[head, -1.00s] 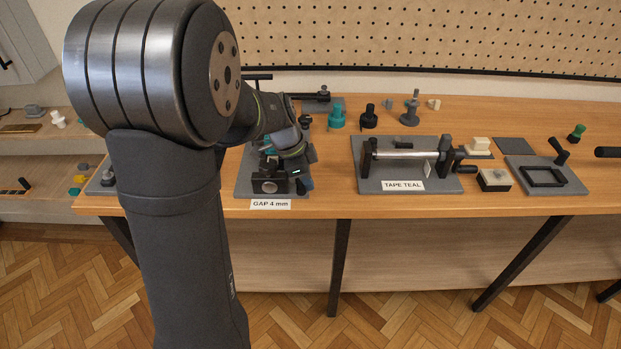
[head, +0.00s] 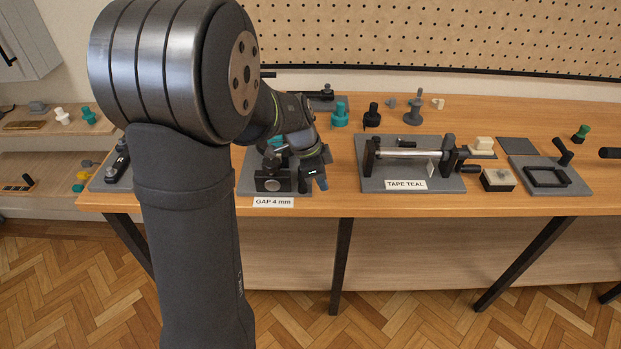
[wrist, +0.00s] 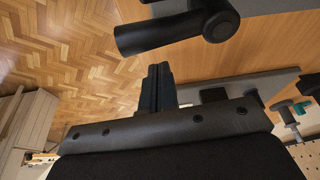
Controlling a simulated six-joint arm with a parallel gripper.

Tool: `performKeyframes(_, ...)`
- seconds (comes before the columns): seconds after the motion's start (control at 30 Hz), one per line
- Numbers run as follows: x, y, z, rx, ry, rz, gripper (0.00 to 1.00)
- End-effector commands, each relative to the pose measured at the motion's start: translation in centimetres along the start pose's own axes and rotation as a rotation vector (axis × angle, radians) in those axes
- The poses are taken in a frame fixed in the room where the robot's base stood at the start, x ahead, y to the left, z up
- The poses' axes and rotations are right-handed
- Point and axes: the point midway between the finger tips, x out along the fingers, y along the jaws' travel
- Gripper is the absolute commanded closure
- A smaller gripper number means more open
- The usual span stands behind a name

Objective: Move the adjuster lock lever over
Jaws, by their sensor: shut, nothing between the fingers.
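The fixture with the "GAP 4 mm" label (head: 274,202) stands on a grey plate at the front of the bench. Its dark block (head: 272,182) has a round face, and a teal part (head: 276,141) shows behind it, partly hidden by my arm. My gripper (head: 321,183) is at the right side of this block, pointing down. In the wrist view my gripper (wrist: 157,88) is shut and empty. A dark cylindrical lever (wrist: 160,33) with a round pivot end (wrist: 220,24) lies just beyond the fingertips, apparently apart from them. I cannot tell for certain that it is the lock lever.
To the right is the "TAPE TEAL" fixture (head: 405,184) with a roller on a grey plate. Teal (head: 340,115) and black (head: 372,116) knobs stand behind. The bench front edge is close to the fixture. Bare wood lies between the two plates.

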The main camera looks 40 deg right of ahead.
Motion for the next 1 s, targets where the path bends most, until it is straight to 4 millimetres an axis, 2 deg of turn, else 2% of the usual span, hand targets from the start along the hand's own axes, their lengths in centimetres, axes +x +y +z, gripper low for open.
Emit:
performKeyframes(0.03, 0.6, 0.2, -1.2, 0.007, 0.000, 0.002, 1.00)
performKeyframes(0.1, -1.7, -0.1, -0.9, 0.001, 0.002, -0.007, 1.00)
performKeyframes(0.3, -6.1, -0.2, -0.8, 0.001, 0.002, -0.005, 1.00)
performKeyframes(0.5, -8.9, -0.2, -0.8, 0.001, 0.001, -0.002, 1.00)
performKeyframes(0.7, -9.6, -0.2, -0.8, 0.001, 0.001, -0.001, 1.00)
performKeyframes(1.0, -9.5, -0.2, -0.8, 0.001, 0.001, 0.000, 1.00)
